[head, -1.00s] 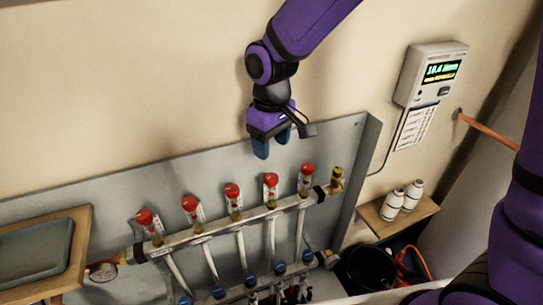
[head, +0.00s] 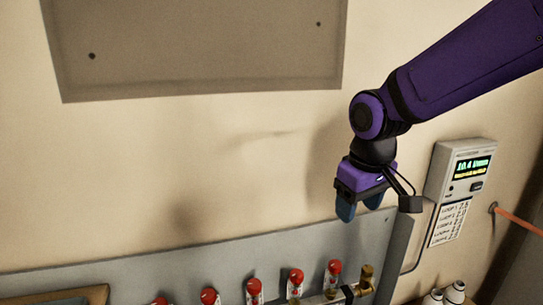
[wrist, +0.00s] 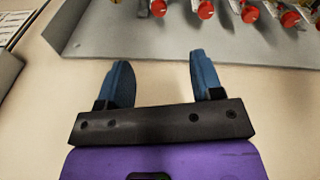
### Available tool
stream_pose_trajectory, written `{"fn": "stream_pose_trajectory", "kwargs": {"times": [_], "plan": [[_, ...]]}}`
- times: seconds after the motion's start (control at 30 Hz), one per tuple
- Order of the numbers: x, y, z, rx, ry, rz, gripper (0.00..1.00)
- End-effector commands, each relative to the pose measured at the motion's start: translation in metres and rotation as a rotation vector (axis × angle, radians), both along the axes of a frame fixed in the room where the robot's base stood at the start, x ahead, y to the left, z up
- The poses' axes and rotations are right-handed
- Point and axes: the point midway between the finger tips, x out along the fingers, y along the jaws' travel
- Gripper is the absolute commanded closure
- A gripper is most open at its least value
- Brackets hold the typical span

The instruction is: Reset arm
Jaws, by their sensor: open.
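My gripper (head: 359,208) points down in front of the wall, above the top edge of the grey backboard and above the manifold's right end. In the wrist view, my gripper (wrist: 160,85) shows two blue fingers spread apart with nothing between them. The copper manifold (head: 338,300) shows only at the bottom of the head view. Its red-capped valves (head: 254,287) stand in a row there, and their caps (wrist: 205,9) also show at the top of the wrist view. The lower part of the manifold is out of view.
A grey display box (head: 462,172) hangs on the wall right of my gripper, with an orange pipe (head: 520,222) beside it. White bottles (head: 455,292) stand at the lower right. A grey wall panel (head: 200,45) is at the upper left.

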Motion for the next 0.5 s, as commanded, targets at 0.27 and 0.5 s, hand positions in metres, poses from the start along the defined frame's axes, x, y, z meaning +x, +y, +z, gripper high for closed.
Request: {"fn": "stream_pose_trajectory", "kwargs": {"times": [0.27, 0.5], "plan": [[-0.048, -0.064, 0.046, 0.04, -0.113, -0.179, 0.4], [-0.097, -0.107, 0.069, 0.084, -0.203, -0.325, 0.4]]}}
